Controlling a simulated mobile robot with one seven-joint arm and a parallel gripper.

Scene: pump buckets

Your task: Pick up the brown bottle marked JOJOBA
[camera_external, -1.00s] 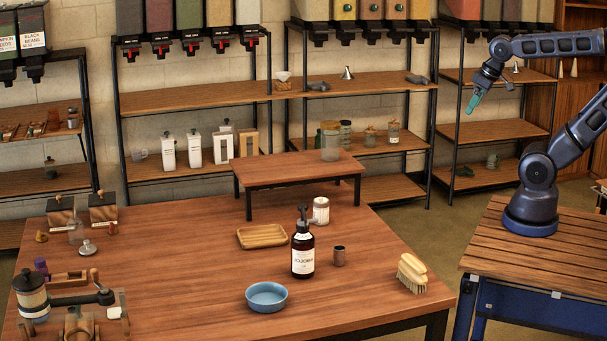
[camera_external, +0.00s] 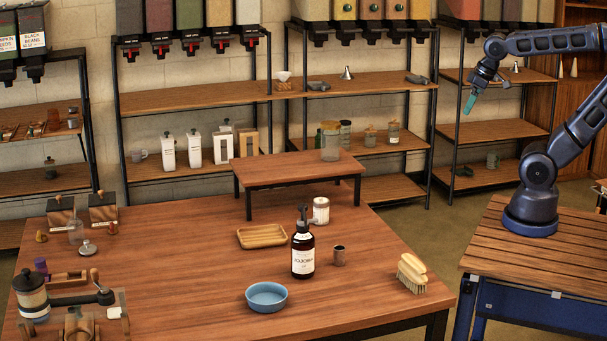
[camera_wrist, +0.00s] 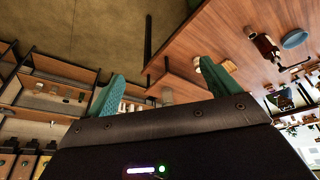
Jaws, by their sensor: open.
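The brown bottle marked JOJOBA (camera_external: 303,255) stands upright on the wooden table, with a black pump top and a white label. It also shows in the wrist view (camera_wrist: 265,46), near the upper right. My gripper (camera_external: 470,103) is high in the air at the upper right, well away from the bottle and beyond the table's right side. In the wrist view its two teal fingers (camera_wrist: 158,88) are spread apart with nothing between them.
Close to the bottle are a blue bowl (camera_external: 267,297), a small dark cup (camera_external: 339,256), a wooden tray (camera_external: 262,236) and a white-labelled jar (camera_external: 321,210). A brush (camera_external: 411,273) lies at the table's right edge. A low riser (camera_external: 290,168) stands behind.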

